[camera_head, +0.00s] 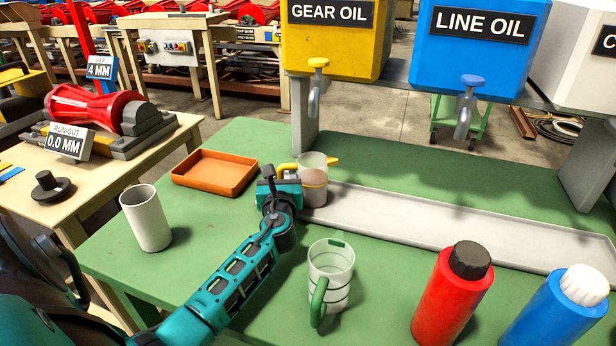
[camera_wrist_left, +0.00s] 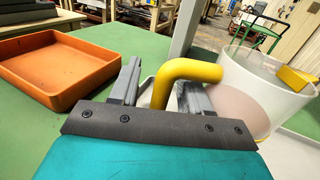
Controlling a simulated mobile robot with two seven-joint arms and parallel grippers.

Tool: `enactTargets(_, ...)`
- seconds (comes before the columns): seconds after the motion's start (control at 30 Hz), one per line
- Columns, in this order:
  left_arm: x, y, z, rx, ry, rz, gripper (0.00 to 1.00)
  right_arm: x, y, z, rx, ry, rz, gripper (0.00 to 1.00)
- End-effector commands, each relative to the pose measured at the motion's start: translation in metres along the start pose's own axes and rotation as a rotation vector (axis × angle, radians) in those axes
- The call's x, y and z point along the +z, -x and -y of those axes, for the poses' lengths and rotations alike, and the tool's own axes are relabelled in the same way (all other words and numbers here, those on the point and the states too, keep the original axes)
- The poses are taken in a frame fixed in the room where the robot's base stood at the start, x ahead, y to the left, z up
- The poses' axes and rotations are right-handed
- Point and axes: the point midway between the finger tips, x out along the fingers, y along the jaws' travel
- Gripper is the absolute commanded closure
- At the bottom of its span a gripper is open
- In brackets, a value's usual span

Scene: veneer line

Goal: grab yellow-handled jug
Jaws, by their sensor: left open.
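The yellow-handled jug (camera_head: 314,188) stands at the left end of the grey drip tray on the green table. It is a clear jug with a yellow handle on its left and a yellow spout on its right; its lower part looks pinkish. My left gripper (camera_head: 280,181) is at the jug's handle side. In the left wrist view, the yellow handle (camera_wrist_left: 190,72) lies between the two open fingers of my left gripper (camera_wrist_left: 160,88), and the jug body (camera_wrist_left: 262,90) is to the right. The handle's lower part is hidden behind the gripper. My right gripper is not in view.
A green-handled jug (camera_head: 331,272) stands in front of the tray (camera_head: 450,228). A white cup (camera_head: 146,218) and an orange tray (camera_head: 215,172) are to the left. Red (camera_head: 452,300) and blue (camera_head: 560,312) bottles stand front right. Yellow (camera_head: 335,45) and blue (camera_head: 475,60) oil tanks overhang the tray.

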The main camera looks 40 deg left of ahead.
Motion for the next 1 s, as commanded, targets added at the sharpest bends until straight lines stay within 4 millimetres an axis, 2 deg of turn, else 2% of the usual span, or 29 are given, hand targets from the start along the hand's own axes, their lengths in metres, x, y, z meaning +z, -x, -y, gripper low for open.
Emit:
enactTargets(0.27, -0.0002, 0.0006, 0.0007, 0.0, 0.0, -0.001, 0.54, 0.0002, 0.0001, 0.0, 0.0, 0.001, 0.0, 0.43)
enactTargets(0.73, -0.0002, 0.0005, 0.0006, 0.0, 0.0, 0.0, 0.99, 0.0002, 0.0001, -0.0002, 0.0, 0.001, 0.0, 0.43)
enactTargets(1.0, 0.0, 0.0004, 0.0005, 0.0, 0.0, 0.0, 1.0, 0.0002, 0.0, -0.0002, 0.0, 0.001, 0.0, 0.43)
